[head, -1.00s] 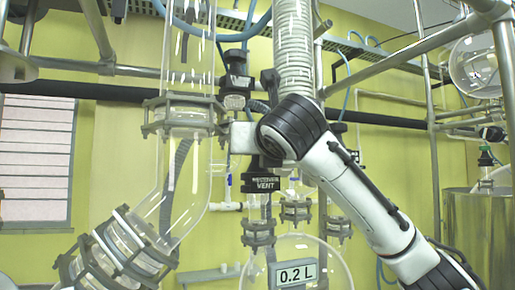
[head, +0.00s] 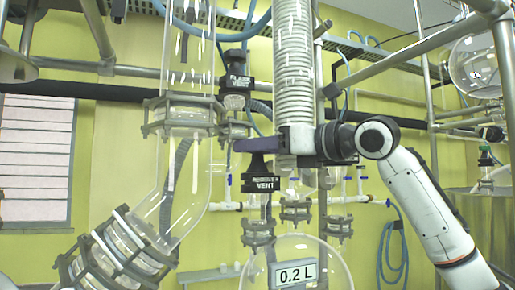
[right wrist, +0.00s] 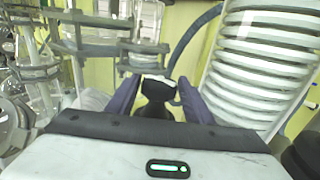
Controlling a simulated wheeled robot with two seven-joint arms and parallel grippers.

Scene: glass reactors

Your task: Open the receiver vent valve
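The receiver vent valve (head: 263,178) is a black knob with a white label, upright above the 0.2 L receiver flask (head: 335,263). My right gripper (head: 252,145) reaches in from the right, level, with its dark purple fingers at the top of this knob in the head view. In the right wrist view, the two fingers of my right gripper (right wrist: 158,97) stand apart, one on each side of a black knob-like part (right wrist: 157,90). Whether they touch it cannot be told. My left gripper is not in view.
The black flask vent valve (head: 237,78) stands above and left of my gripper. A ribbed coil column (head: 293,80) rises close beside the gripper. A clamped glass tube (head: 187,170) is to the left. Metal frame bars (head: 400,55) cross at the right.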

